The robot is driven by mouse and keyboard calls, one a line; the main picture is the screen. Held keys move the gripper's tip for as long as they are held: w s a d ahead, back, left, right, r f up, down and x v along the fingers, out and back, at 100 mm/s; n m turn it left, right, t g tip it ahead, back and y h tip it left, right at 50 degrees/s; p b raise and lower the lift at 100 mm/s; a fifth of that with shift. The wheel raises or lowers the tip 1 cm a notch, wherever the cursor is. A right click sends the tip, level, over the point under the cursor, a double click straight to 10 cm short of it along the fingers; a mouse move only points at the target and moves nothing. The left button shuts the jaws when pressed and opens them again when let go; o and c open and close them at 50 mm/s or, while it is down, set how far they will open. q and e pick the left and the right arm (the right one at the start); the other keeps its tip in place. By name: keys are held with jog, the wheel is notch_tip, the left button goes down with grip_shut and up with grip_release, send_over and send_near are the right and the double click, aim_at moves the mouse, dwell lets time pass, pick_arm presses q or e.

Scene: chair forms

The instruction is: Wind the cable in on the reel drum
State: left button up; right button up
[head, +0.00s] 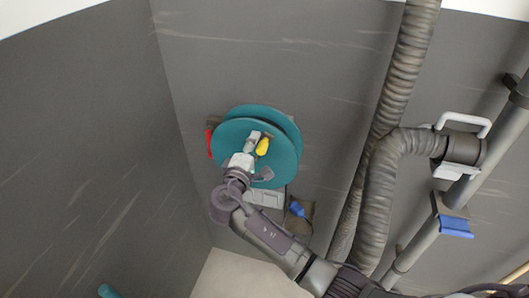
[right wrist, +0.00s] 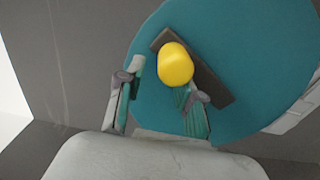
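The reel drum (head: 228,135) is a teal disc pair mounted on the grey wall, in the middle of the head view. Its teal face (right wrist: 255,50) fills much of the right wrist view. A yellow knob (head: 262,146) sits on a dark crank bar (right wrist: 215,85) on that face; the knob also shows in the right wrist view (right wrist: 175,63). My right gripper (head: 257,154) is at the drum face beside the knob. In the right wrist view its fingers (right wrist: 160,82) are apart, with the knob close to the right finger. Contact cannot be told. I cannot make out any cable. My left gripper is out of view.
A red part (head: 209,142) shows at the drum's left edge. A pale box (head: 265,197) and a blue-handled fitting (head: 298,210) are below the drum. Thick ribbed hoses (head: 378,190) and a pipe with a blue part (head: 456,227) stand to the right. The wall at left is bare.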

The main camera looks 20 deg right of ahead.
aim_at(242, 128)
jog(key=shift+w+a+r, duration=0.15)
jog(key=shift+w+a, duration=0.1)
jog(key=shift+a, duration=0.15)
jog(key=a+b, duration=0.1)
jog(key=w+a+b, duration=0.2)
jog(key=shift+w+a+r, duration=0.2)
jog(key=shift+a+r, duration=0.1)
jog(key=shift+w+a+r, duration=0.1)
jog(key=shift+r, duration=0.1)
jog(key=shift+o, duration=0.9)
jog(key=o, duration=0.6)
jog(key=shift+c, duration=0.2)
